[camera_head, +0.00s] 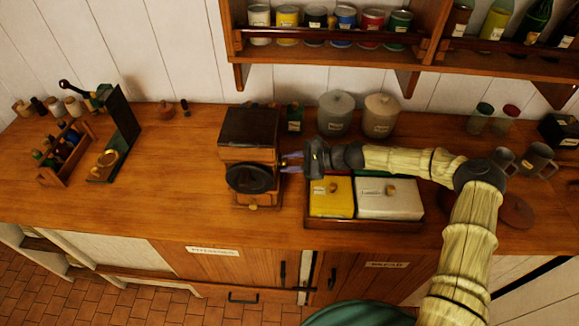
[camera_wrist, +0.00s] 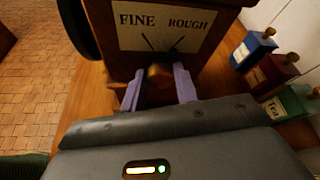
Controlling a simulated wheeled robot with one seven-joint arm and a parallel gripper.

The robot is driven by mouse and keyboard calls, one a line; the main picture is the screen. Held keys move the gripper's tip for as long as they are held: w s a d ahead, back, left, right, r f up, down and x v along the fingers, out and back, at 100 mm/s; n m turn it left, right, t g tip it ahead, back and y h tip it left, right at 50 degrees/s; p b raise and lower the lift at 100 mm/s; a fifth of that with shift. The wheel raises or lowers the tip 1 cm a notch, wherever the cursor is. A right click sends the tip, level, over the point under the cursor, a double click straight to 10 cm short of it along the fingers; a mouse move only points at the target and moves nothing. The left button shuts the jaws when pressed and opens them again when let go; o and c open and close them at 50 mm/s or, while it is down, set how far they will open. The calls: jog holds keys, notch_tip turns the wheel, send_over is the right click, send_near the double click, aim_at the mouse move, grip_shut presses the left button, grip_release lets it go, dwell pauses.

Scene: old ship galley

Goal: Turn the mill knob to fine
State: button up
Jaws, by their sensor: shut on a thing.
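The wooden mill (camera_head: 248,157) stands upright on the counter in the head view, with a dark top and a black wheel (camera_head: 249,178) on its front. In the wrist view its side (camera_wrist: 205,72) carries a pale label (camera_wrist: 165,28) reading FINE at left and ROUGH at right, with a dark line below each word. The small brass-coloured knob (camera_wrist: 158,73) sits below the label. My gripper (camera_wrist: 160,88) is shut on the knob, with a lilac finger on each side. It also shows in the head view (camera_head: 286,161), reaching the mill's right side. The knob's pointing direction is unclear.
A tray (camera_head: 364,224) holding a yellow box (camera_head: 332,197) and a white box (camera_head: 389,198) lies below my forearm. Two grey lidded jars (camera_head: 334,115) stand behind. Blue (camera_wrist: 253,50), red (camera_wrist: 272,75) and green (camera_wrist: 292,103) containers stand right of the mill.

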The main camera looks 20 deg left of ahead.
jog(key=n+t+b, duration=0.1)
jog(key=n+b, duration=0.1)
jog(key=b, duration=0.2)
jog(key=n+t+y+b, duration=0.1)
jog(key=n+b, duration=0.1)
jog(key=b, duration=0.2)
jog(key=n+t+y+b, duration=0.1)
jog(key=n+b, duration=0.1)
jog(key=b, duration=0.3)
jog(key=shift+s+d+f, duration=0.1)
jog(key=shift+s+f, duration=0.1)
jog(key=shift+f, duration=0.05)
jog(key=shift+r, duration=0.1)
jog(key=o, duration=1)
notch_tip(320, 180, up, 10)
jog(key=shift+b, duration=0.75)
